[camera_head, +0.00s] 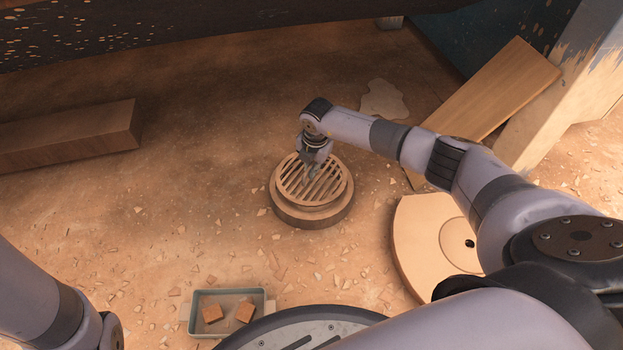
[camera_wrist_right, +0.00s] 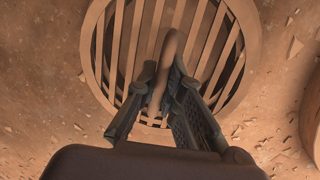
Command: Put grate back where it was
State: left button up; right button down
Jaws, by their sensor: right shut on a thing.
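The round slotted grate (camera_head: 291,181) is over the round brown base (camera_head: 313,219) in the middle of the head view. From these views I cannot tell whether it is fully seated or slightly raised. My right gripper (camera_head: 313,168) is above the grate, pointing down. In the right wrist view its fingers (camera_wrist_right: 160,100) are closed around an upright brown handle (camera_wrist_right: 168,48) at the grate's middle. The grate's bars (camera_wrist_right: 127,45) and rim (camera_wrist_right: 247,25) show around the fingers. My left gripper is out of view; only part of my left arm shows at lower left.
A grey tray (camera_head: 193,318) with two brown blocks stands at the bottom. A pale round disc (camera_head: 412,235) lies right of the base, partly behind my right arm. A wooden board (camera_head: 505,90) leans at upper right and a beam (camera_head: 70,137) lies left. Chips litter the floor.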

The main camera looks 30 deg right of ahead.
notch_tip(320, 180, down, 4)
jog(key=shift+b, duration=1.25)
jog(key=shift+r, duration=0.15)
jog(key=c, duration=2.2)
grip_release()
jog(key=shift+f, duration=0.25)
jog(key=o, duration=0.5)
jog(key=shift+r, duration=0.1)
